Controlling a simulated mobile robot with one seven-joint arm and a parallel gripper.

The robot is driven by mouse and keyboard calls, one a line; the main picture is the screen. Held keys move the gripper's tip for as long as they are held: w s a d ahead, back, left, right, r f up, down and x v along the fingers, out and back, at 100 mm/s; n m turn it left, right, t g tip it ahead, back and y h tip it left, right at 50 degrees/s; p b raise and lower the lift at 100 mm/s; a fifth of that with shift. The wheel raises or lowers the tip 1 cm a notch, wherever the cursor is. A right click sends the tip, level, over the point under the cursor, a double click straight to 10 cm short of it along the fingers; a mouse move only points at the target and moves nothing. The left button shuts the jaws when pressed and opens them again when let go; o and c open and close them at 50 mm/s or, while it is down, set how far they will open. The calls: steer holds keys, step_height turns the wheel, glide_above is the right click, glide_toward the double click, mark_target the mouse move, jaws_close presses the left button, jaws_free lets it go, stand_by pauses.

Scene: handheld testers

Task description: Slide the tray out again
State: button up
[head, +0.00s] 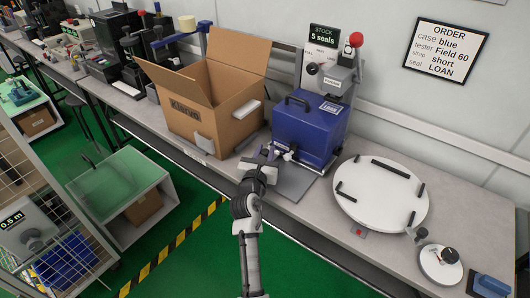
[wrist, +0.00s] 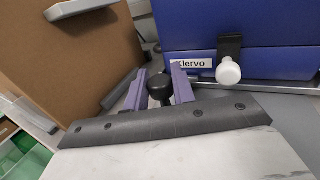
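The blue case (head: 305,132) stands shut at the seal press, with a black handle on top. A flat grey plate (head: 296,186), which looks like the tray, shows in front of the case; how far it runs under the case is hidden. My gripper (head: 270,152) is low at the front left of the case. In the wrist view my gripper (wrist: 160,88) has its two purple fingers on either side of a black knob (wrist: 160,84), seemingly touching it. The case's lower front (wrist: 255,65) shows there with a "Klervo" label and a white-knobbed latch.
An open cardboard box (head: 205,105) stands close left of my gripper. The press (head: 340,72) rises behind the case. A white round turntable (head: 380,195) with black bars lies to the right, beside a small round dial stand (head: 440,264). Green floor lies in front.

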jaws_close()
steer(key=s+a+p, duration=0.1)
steer(key=s+a, duration=0.6)
steer(key=s, duration=0.3)
steer(key=shift+a+f+p, duration=0.15)
steer(key=shift+a+p, duration=0.05)
steer(key=shift+p, duration=0.2)
steer(key=o, duration=0.6)
jaws_free()
steer(key=shift+s, duration=0.1)
steer(key=shift+o, duration=0.2)
